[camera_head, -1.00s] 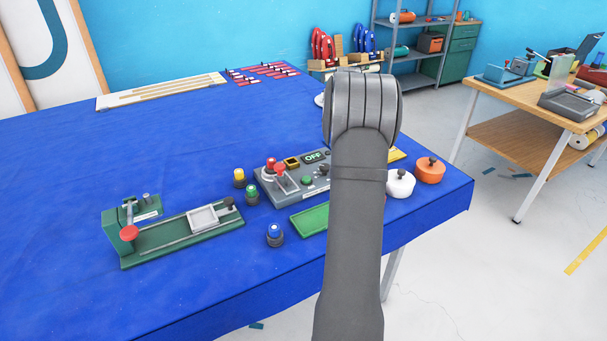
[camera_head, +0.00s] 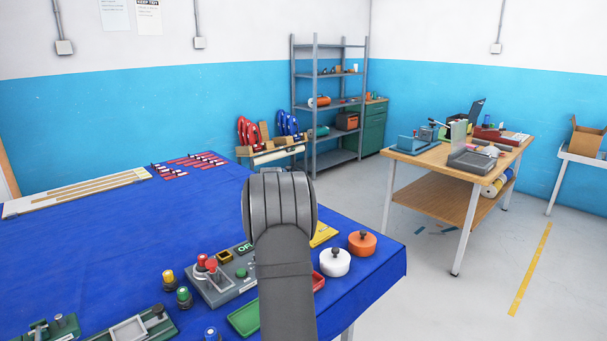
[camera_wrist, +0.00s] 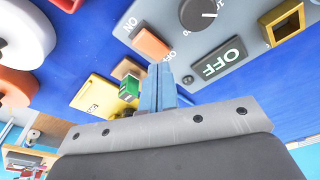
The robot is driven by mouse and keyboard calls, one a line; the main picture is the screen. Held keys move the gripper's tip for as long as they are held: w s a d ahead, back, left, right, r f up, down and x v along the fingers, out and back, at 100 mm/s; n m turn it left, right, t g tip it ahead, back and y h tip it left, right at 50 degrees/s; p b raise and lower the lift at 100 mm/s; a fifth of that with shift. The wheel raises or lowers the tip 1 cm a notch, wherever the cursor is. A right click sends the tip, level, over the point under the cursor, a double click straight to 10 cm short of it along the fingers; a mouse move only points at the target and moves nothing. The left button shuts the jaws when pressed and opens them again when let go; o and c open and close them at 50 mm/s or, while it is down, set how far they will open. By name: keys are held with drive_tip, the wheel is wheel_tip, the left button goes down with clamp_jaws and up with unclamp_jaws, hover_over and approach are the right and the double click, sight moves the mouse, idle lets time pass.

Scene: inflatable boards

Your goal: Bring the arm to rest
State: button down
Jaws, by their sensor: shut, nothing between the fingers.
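My arm stands in front of the blue-covered table (camera_head: 90,235) in the head view, its rounded dark grey joint raised and hiding part of the control box (camera_head: 225,285). My gripper is hidden behind the arm there. In the wrist view my gripper (camera_wrist: 162,72) shows as two blue-grey fingers pressed together, with nothing between them. They point toward the table beside the control box's OFF display (camera_wrist: 222,60). A yellow piece (camera_wrist: 105,97) with a small green block (camera_wrist: 130,85) lies just left of the fingers; whether they touch it I cannot tell.
A white knobbed pot (camera_head: 335,262) and an orange one (camera_head: 362,243) stand right of the arm. A wooden bench (camera_head: 450,165) stands apart at right. The table's middle left is bare.

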wheel_tip(320, 180, down, 2)
drive_tip(key=shift+f, duration=0.2)
drive_tip(key=shift+r, duration=0.2)
drive_tip(key=s+d+r+m, duration=0.1)
drive_tip(key=r+m, duration=0.4)
drive_tip(key=r, duration=0.3)
drive_tip(key=s+d+r+m+y, duration=0.1)
drive_tip(key=s+d+r+m, duration=0.1)
drive_tip(key=r+m, duration=0.4)
drive_tip(key=shift+s+d+r+m, duration=0.2)
drive_tip(key=shift+d+r+m, duration=0.1)
drive_tip(key=shift+r, duration=0.75)
idle(0.4)
drive_tip(key=shift+a, duration=0.1)
